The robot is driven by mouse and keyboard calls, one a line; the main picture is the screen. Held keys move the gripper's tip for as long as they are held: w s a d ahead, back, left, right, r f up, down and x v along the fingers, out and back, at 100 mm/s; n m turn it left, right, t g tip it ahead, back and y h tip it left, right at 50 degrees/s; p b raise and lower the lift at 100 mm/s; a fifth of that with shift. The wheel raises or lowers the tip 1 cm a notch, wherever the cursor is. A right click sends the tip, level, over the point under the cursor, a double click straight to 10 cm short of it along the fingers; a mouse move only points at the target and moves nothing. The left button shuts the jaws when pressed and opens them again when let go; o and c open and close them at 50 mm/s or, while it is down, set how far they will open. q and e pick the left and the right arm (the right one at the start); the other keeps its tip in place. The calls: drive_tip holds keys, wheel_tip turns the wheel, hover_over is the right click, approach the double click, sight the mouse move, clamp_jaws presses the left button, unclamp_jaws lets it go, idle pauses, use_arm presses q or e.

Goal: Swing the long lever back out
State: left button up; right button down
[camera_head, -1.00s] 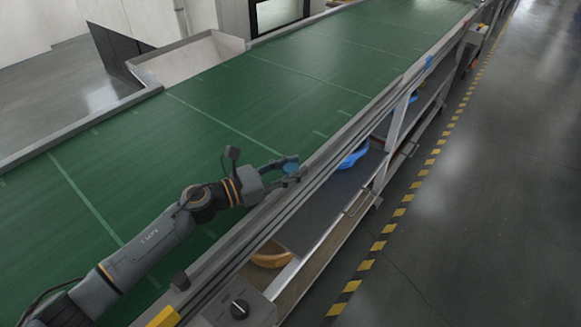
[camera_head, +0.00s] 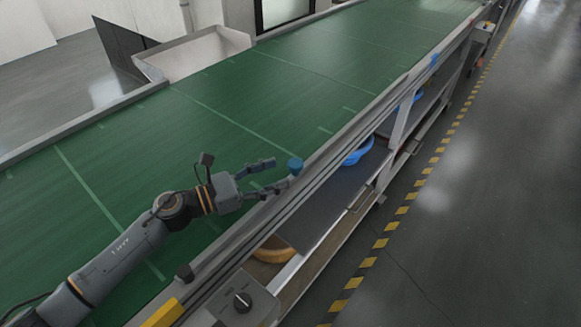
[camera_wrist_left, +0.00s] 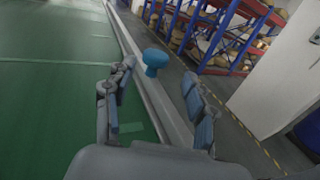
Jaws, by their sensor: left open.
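A blue round-topped knob (camera_head: 295,166) stands on the near side rail of the green conveyor. In the left wrist view the knob (camera_wrist_left: 155,61) is a wide cap on a narrower stem, upright on the rail. I cannot make out a long lever attached to it. My left gripper (camera_head: 279,174) is open and empty over the belt edge, just left of the knob. In the left wrist view its fingers (camera_wrist_left: 160,78) are spread, with the knob beyond the gap between the tips, apparently apart from them. My right gripper is not in view.
The green belt (camera_head: 250,95) is clear. Blue items (camera_head: 358,150) lie on the shelf under the conveyor. A pale chute (camera_head: 195,57) stands at the far side.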

use_arm(q)
drive_tip(key=shift+v, duration=2.75)
